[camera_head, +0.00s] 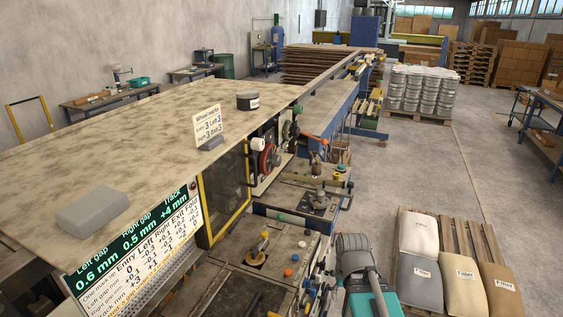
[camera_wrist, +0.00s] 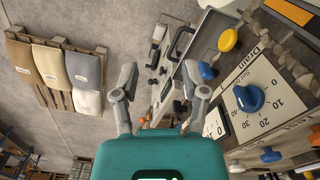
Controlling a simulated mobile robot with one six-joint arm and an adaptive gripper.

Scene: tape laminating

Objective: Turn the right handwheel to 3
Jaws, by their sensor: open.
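A red handwheel (camera_head: 268,160) stands on the machine's side beyond the yellow-framed door, with a darker wheel (camera_head: 290,130) behind it. I cannot tell which is the right handwheel, and no wheel marks are readable. A card (camera_head: 208,124) headed "Wheel marks" stands on the table top; its lines appear to list 3s. A display (camera_head: 135,245) reads left gap 0.6 mm, right gap 0.5 mm, track +4 mm. In the wrist view my gripper (camera_wrist: 160,85) is open and empty, apart from the controls. No handwheel is clearly identifiable there.
A blue dial knob (camera_wrist: 250,97) on a "Drain" scale is right of my gripper, with a yellow knob (camera_wrist: 228,40) above.

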